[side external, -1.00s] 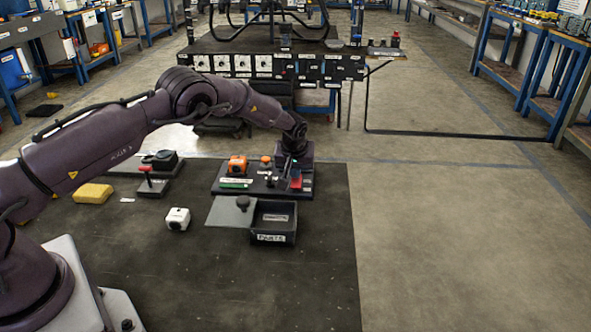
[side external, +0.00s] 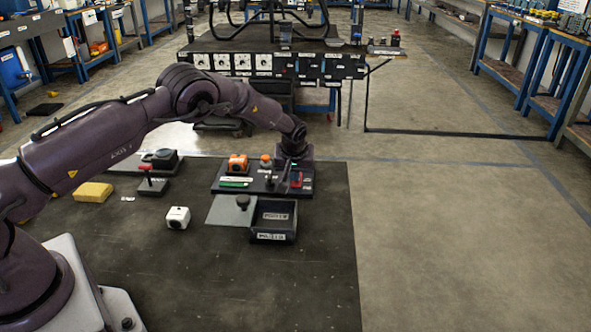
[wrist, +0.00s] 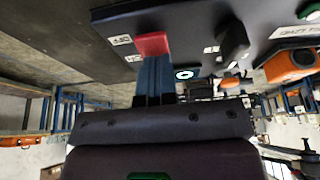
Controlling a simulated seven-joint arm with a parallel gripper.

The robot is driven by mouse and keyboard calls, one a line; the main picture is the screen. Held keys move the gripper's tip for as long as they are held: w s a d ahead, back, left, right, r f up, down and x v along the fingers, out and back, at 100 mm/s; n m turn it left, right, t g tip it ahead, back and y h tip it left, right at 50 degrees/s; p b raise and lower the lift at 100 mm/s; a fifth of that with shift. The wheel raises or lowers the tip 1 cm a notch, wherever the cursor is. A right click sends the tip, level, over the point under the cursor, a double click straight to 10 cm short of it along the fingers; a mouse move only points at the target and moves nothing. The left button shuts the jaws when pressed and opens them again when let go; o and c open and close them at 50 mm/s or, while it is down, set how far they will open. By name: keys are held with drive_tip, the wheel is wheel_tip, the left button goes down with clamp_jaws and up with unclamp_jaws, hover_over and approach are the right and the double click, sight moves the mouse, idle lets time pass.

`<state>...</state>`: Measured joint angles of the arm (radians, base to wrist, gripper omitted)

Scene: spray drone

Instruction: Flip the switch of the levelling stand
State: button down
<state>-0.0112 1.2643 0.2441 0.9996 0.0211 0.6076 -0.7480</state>
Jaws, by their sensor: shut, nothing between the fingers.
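The levelling stand (side external: 222,187) is a dark flat panel with controls at the far edge of the black mat. Its red switch (side external: 296,180) sits at the right of the panel, and it shows as a red block in the wrist view (wrist: 152,45). My gripper (wrist: 155,62) is shut and empty, its fingertips right at the red switch. I cannot tell whether they touch. The fingers partly cover the switch, so its full tilt is hidden. Small white labels (wrist: 121,40) lie beside it.
An orange device (side external: 238,164), an orange knob (side external: 266,161) and a dark lever knob (wrist: 232,40) are also on the panel. An open dark parts bin (side external: 274,236) stands in front. A white cube (side external: 177,217) and yellow block (side external: 93,192) lie left. The mat's front is clear.

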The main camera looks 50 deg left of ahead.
drive_tip(key=shift+s+d+f, duration=0.2)
drive_tip(key=shift+f, duration=0.05)
drive_tip(key=v, duration=1.4)
drive_tip(key=shift+w+a+r, duration=0.3)
drive_tip(key=shift+w+a, duration=0.1)
drive_tip(key=shift+w+a+r, duration=0.35)
drive_tip(key=shift+a, duration=0.1)
drive_tip(key=x, duration=1.4)
drive_tip(key=shift+s+d+f, duration=0.1)
drive_tip(key=shift+s+d, duration=0.15)
